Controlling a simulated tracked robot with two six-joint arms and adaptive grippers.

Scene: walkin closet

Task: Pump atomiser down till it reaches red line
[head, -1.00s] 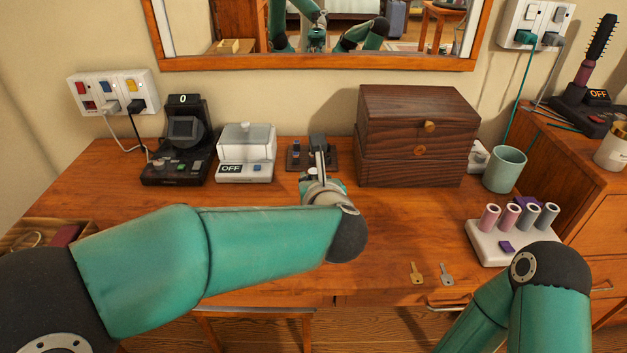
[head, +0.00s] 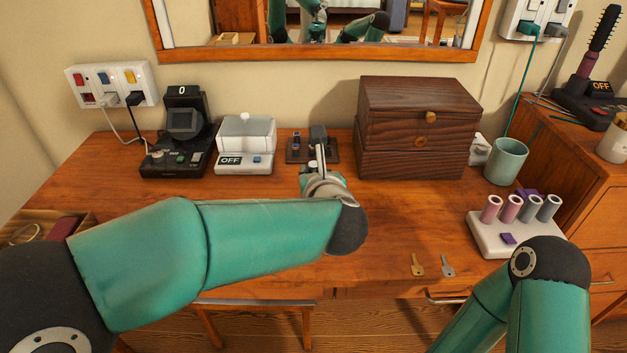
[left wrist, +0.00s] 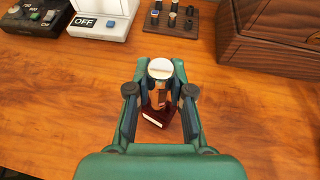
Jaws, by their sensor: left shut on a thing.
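In the left wrist view, my left gripper (left wrist: 161,92) is shut on the atomiser (left wrist: 160,69). It shows a round white top above an amber-brown body. A dark red block (left wrist: 155,117) shows at its lower end, and I cannot tell whether it is part of the atomiser. The fingers hide the sides of the body, and I see no red line. In the head view, my left gripper (head: 318,160) is over the table just in front of the small dark tray, and the atomiser is mostly hidden there. My right gripper is out of view; only its arm shows.
Behind stand a dark tray (head: 331,157), a white scale-like device (head: 244,165) reading OFF and a black device (head: 182,125). A wooden box (head: 410,157) stands to the right. Two keys lie near the front edge. A white roller stand (head: 488,238) is at right.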

